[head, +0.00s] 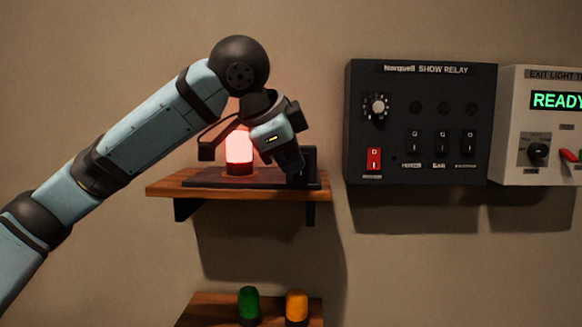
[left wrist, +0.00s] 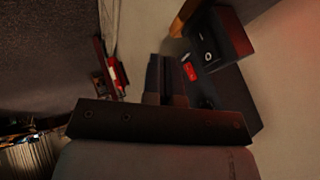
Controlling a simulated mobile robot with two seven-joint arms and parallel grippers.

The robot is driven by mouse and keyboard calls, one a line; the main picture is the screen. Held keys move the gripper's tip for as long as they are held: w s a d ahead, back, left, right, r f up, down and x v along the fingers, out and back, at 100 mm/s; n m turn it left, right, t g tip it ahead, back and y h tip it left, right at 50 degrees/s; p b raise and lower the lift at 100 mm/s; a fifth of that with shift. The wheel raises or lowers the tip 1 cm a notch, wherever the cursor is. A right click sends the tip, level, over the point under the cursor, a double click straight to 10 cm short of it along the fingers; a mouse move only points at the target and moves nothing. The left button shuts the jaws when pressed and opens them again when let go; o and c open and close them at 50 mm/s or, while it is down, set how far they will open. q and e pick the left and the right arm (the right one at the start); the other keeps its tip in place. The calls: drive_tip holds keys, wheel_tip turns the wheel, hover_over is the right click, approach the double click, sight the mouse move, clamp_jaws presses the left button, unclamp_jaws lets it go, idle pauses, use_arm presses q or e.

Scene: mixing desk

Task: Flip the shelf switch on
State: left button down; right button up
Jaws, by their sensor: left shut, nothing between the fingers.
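A red lamp (head: 239,147) glows on a dark base on the upper wooden shelf (head: 180,192). My left gripper (head: 293,166) points down at the right end of this shelf, right of the lamp, beside a dark upright block (head: 310,165). Its fingers are shut and empty; they also show in the left wrist view (left wrist: 166,68). In that view a dark box (left wrist: 232,32) with a small white ring mark and a red part (left wrist: 190,72) lies just right of the fingers. Whether this is the shelf switch, its position, and any contact I cannot tell. My right gripper is not in view.
A dark show relay panel (head: 420,85) with a knob, a red switch (head: 374,159) and several black switches hangs on the wall to the right. Beside it is a pale panel (head: 510,90) reading READY. A lower shelf (head: 210,312) holds green (head: 248,303) and orange (head: 296,306) domes.

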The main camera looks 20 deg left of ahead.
use_arm(q)
drive_tip(key=s+f+b+v, duration=0.1)
drive_tip(key=b+v, duration=0.1)
drive_tip(key=v, duration=0.5)
drive_tip(key=w+d+f+n+h, duration=0.1)
drive_tip(key=w+d+f+h, duration=0.15)
drive_tip(key=w+f, duration=0.45)
drive_tip(key=w+d+f+h, duration=0.2)
drive_tip(key=w+d+f, duration=0.15)
drive_tip(key=f, duration=0.75)
wheel_tip(320, 180, down, 24)
drive_tip(key=d+n+t+h, duration=0.1)
drive_tip(key=d+n, duration=0.1)
drive_tip(key=n, duration=0.2)
drive_tip(key=s+a+f+n+t+y, duration=0.15)
drive_tip(key=s+f, duration=0.35)
drive_tip(key=f, duration=0.5)
drive_tip(key=s+a+f+n+t, duration=0.1)
drive_tip(key=s+a+f+n, duration=0.2)
drive_tip(key=f, duration=0.6)
drive_tip(key=s+a+f+y, duration=0.1)
drive_tip(key=s+a+f, duration=0.1)
drive_tip(key=s+f, duration=0.5)
drive_tip(key=s+a+f+n+y, duration=0.1)
drive_tip(key=s+f, duration=0.6)
drive_tip(key=s, duration=0.7)
drive_tip(key=shift+a+y, duration=0.8)
drive_tip(key=shift+t, duration=0.25)
